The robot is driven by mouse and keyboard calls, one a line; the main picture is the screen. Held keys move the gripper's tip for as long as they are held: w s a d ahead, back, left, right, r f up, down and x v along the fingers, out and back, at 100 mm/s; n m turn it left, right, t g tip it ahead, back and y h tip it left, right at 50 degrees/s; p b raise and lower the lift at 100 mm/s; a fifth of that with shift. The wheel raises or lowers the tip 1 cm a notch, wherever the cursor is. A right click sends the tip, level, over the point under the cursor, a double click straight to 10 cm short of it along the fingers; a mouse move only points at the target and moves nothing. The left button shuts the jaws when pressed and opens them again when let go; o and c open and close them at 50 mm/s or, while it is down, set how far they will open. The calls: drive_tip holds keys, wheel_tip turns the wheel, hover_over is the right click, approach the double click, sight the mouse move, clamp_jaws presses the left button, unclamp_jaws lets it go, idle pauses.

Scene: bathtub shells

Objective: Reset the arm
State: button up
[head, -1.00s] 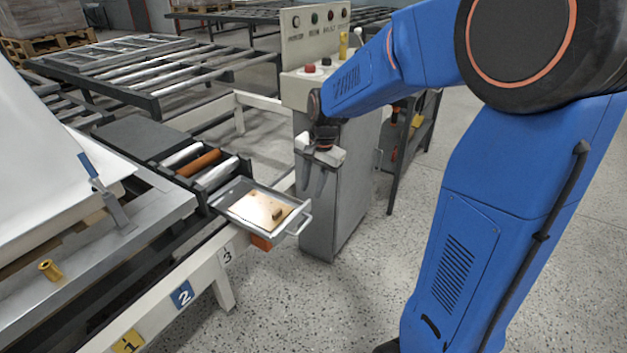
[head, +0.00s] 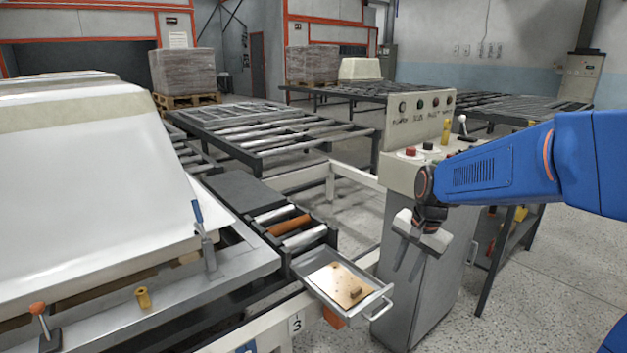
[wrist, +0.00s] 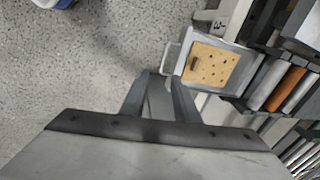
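My blue arm reaches in from the right in the head view. My gripper (head: 406,262) hangs fingers down in front of the grey control console (head: 440,280), right of and above a metal tray (head: 383,295). Its two fingers are apart with nothing between them. In the wrist view my gripper (wrist: 160,82) also shows an empty gap between its fingers. The tray (wrist: 240,66) lies beyond the fingertips there, holding a tan perforated board (wrist: 215,66) with a small dark brown block (wrist: 194,64) on it.
The roller track (head: 290,225) and the white tub shell (head: 90,190) on its bench are at left. A yellow fitting (head: 143,298) and a red-knobbed lever (head: 40,312) are on the bench. Roller tables (head: 260,135) stand behind. Speckled floor (head: 560,255) is clear at right.

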drive_tip(key=s+d+r+n+t+h, duration=0.1)
drive_tip(key=s+n, duration=0.8)
drive_tip(key=s, duration=1.6)
wheel_tip(320, 180, up, 2)
drive_tip(key=shift+d+r+n+t, duration=0.1)
drive_tip(key=shift+d+n+t, duration=0.25)
drive_tip(key=shift+t, duration=0.55)
